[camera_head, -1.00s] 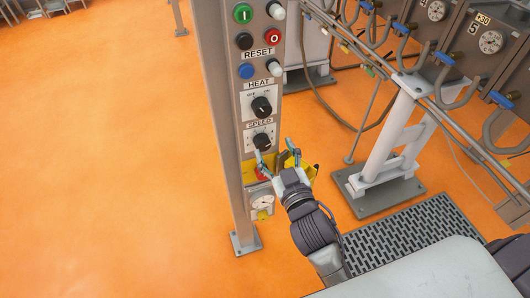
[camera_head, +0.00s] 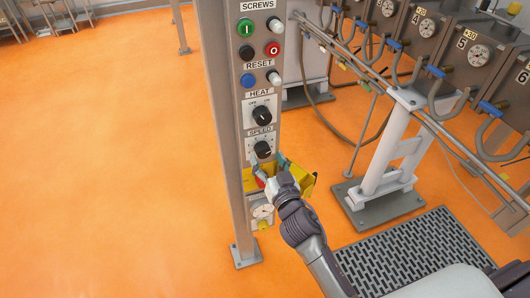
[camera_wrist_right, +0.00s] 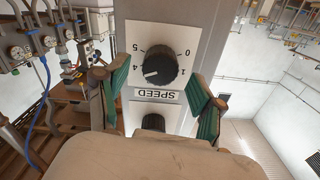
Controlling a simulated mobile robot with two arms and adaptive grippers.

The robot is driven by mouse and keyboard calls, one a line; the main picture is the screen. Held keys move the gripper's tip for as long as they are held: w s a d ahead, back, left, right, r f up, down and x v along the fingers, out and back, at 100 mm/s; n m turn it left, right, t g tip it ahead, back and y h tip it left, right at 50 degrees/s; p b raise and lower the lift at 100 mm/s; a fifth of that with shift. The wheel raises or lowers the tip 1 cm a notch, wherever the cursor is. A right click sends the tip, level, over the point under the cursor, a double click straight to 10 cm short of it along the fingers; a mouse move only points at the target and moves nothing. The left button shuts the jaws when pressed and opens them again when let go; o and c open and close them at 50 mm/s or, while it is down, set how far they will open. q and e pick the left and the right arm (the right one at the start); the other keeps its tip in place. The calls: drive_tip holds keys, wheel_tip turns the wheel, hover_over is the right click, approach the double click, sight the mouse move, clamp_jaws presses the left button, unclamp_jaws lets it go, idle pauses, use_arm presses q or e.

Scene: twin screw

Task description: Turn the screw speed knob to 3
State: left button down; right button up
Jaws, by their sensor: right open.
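The speed knob (camera_head: 262,149) is a round black knob on a white dial plate, under the SPEED label on the control column. In the right wrist view the picture is upside down; the speed knob (camera_wrist_right: 150,67) is centred, and its white mark points left, close to the 4. My right gripper (camera_head: 270,162) is open and empty, just below the knob in the head view. In the right wrist view its two green-padded fingers stand apart, left and right of the knob and nearer the camera. I see no finger touching it. My left gripper is not in view.
The heat knob (camera_head: 262,116) sits above the speed knob, with coloured buttons higher up. A yellow box with a red button (camera_head: 260,179) is just below, partly behind my gripper. Pipes and valves (camera_head: 440,75) stand to the right. The orange floor is clear at left.

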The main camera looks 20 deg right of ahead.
drive_tip(key=shift+w+a, duration=0.1)
drive_tip(key=shift+w, duration=1.1)
drive_tip(key=c, duration=1.1)
drive_tip(key=shift+c, duration=0.2)
drive_tip(key=shift+n, duration=0.4)
drive_tip(key=n, duration=0.3)
drive_tip(key=shift+n, duration=2.5)
